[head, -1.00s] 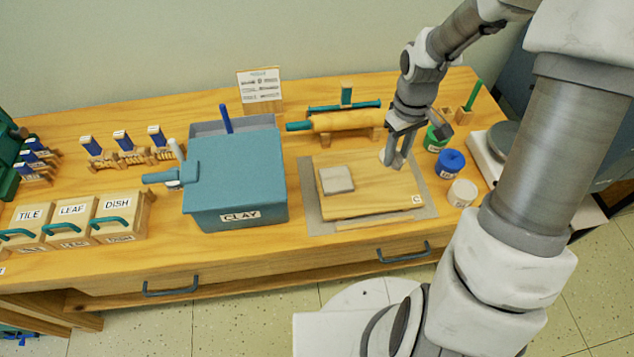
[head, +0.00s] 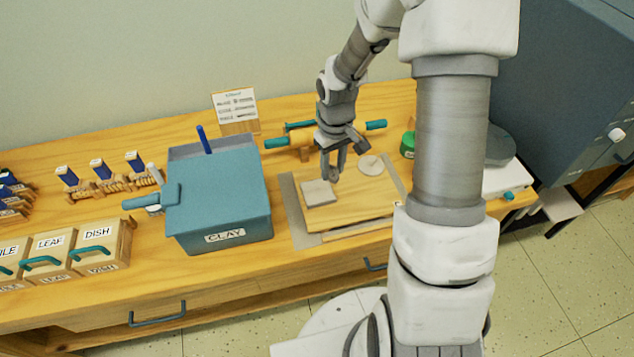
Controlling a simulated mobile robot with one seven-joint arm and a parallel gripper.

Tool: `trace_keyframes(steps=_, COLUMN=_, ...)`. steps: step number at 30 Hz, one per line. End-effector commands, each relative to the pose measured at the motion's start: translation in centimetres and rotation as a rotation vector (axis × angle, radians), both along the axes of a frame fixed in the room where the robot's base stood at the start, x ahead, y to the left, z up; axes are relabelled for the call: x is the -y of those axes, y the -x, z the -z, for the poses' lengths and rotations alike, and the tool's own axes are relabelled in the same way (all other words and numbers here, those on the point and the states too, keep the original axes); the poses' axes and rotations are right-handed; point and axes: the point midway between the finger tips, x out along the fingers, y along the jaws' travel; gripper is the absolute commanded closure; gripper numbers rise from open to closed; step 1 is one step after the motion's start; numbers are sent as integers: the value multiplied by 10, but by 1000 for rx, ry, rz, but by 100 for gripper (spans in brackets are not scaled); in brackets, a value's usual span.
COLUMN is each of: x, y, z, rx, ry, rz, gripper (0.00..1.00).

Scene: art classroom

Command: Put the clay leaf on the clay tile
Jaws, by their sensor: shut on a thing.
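The clay tile (head: 318,193) is a flat pale grey square on the left part of the wooden board (head: 352,212). My gripper (head: 334,176) points down just above and to the right of the tile's far edge. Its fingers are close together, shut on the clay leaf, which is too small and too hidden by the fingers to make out. I cannot tell whether the leaf touches the tile. A pale round clay piece (head: 370,165) with a darker mark lies on the board to the right of my gripper.
A blue-grey CLAY box (head: 222,205) stands left of the board. A rolling pin (head: 301,139) on its stand lies behind the board. A green-lidded jar (head: 408,145) is at the right. Labelled boxes, including LEAF (head: 50,252), stand at the far left.

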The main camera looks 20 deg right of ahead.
Motion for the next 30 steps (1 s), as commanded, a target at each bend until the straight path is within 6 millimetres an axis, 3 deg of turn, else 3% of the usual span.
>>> trace_keyframes(steps=3, x=-21, y=-7, z=13, rx=0, ry=-1, rz=-3, gripper=100)
trace_keyframes(steps=7, x=-31, y=-11, z=20, rx=1, ry=0, rz=0, gripper=100)
trace_keyframes(steps=11, x=-34, y=-12, z=26, rx=0, ry=0, rz=0, gripper=100)
trace_keyframes(steps=19, x=-33, y=-12, z=60, rx=-1, ry=0, rz=0, gripper=100)
trace_keyframes(steps=30, x=-33, y=-12, z=66, rx=1, ry=1, rz=1, gripper=100)
